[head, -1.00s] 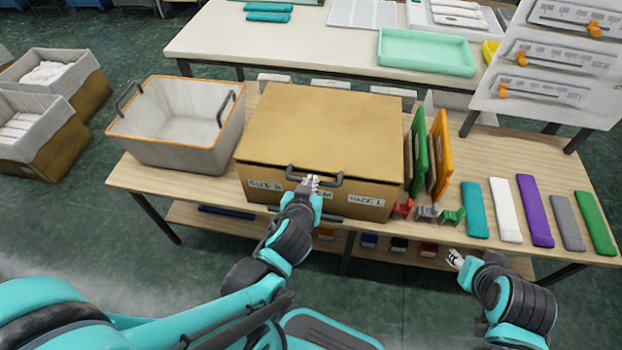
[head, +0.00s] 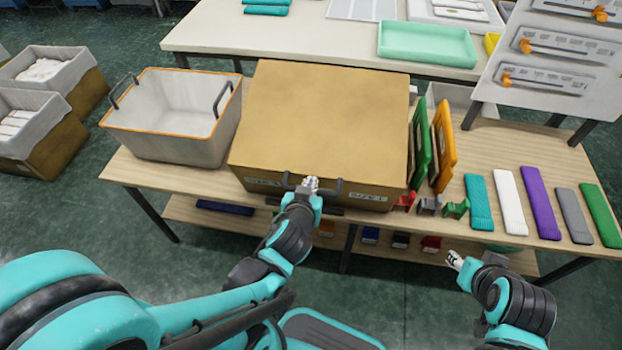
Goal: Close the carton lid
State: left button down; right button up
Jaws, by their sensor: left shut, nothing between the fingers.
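The brown carton (head: 325,110) stands on the wooden table, and its top shows as one flat panel with no open flap in sight. Its front face, with size labels (head: 365,195), is narrow and foreshortened, so the carton or its top looks tilted toward me.
A grey bin with an orange rim (head: 170,133) stands close left of the carton. Green (head: 421,145) and orange (head: 442,145) panels stand close right, with small coloured clips before them. Several coloured strips lie farther right. A white table (head: 330,48) is behind.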

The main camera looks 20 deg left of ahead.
pick_arm(q)
notch_tip(320, 180, up, 10)
dwell(0.8)
